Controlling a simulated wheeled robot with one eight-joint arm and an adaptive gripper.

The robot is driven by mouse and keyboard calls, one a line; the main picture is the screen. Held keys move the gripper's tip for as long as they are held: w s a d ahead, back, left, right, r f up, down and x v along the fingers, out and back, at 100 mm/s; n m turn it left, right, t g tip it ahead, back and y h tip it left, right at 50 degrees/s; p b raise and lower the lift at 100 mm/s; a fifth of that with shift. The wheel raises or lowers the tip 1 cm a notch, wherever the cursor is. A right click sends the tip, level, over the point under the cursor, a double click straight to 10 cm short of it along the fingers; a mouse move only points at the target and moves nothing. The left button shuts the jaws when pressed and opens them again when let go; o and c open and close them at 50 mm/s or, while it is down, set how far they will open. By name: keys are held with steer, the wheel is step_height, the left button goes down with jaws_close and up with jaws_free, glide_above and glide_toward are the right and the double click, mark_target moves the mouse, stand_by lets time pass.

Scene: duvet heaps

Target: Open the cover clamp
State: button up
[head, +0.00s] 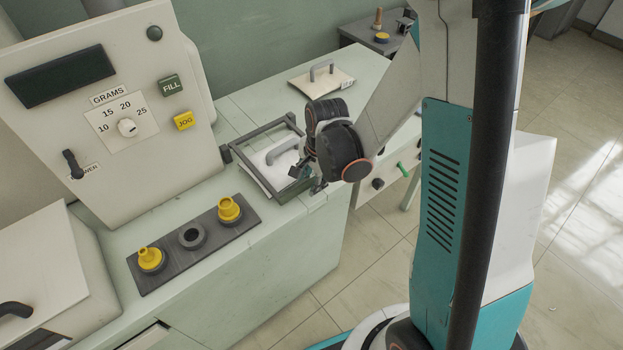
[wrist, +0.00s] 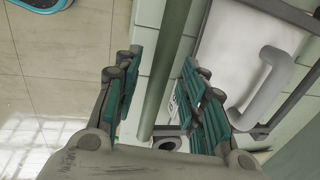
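A grey metal frame (head: 238,154) lies on the counter around a white cover with a thick grey handle (head: 283,151). The frame (wrist: 285,12) and the handle (wrist: 266,84) also show at the right in the wrist view. A small grey fitting with a round, hollow end (wrist: 168,143) sits by the frame's corner, low between my fingers; I cannot tell for certain whether it is the cover clamp. My gripper (head: 316,184) is at the frame's front right corner, partly hiding it. In the wrist view my gripper (wrist: 162,62) is open, its fingers apart with nothing held.
A control panel (head: 130,130) with a dial stands at the left. A grey plate (head: 178,262) with two yellow knobs lies on the counter. A pale pad with a handle (head: 318,78) lies behind the frame. The tiled floor is clear beyond the counter's front edge.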

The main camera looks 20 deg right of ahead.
jaws_close()
steer(key=shift+r+p, duration=0.3)
steer(key=shift+r, duration=0.15)
steer(key=w+a+r+g+p, duration=0.1)
steer(key=w+r+p, duration=0.25)
steer(key=r, duration=0.45)
steer(key=w+a+r+p, duration=0.1)
steer(key=w+r+p, duration=0.2)
steer(key=r+p, duration=0.3)
steer(key=w+a+r+g+h+p, duration=0.1)
steer(key=w+a+r+g+p, duration=0.1)
steer(key=w+r, duration=0.7)
steer(key=shift+w+a+g+p, duration=0.3)
steer(key=shift+w+a+g, duration=0.3)
steer(key=shift+w+a, duration=1.1)
steer(key=shift+w+d, duration=0.4)
steer(key=shift+d, duration=0.05)
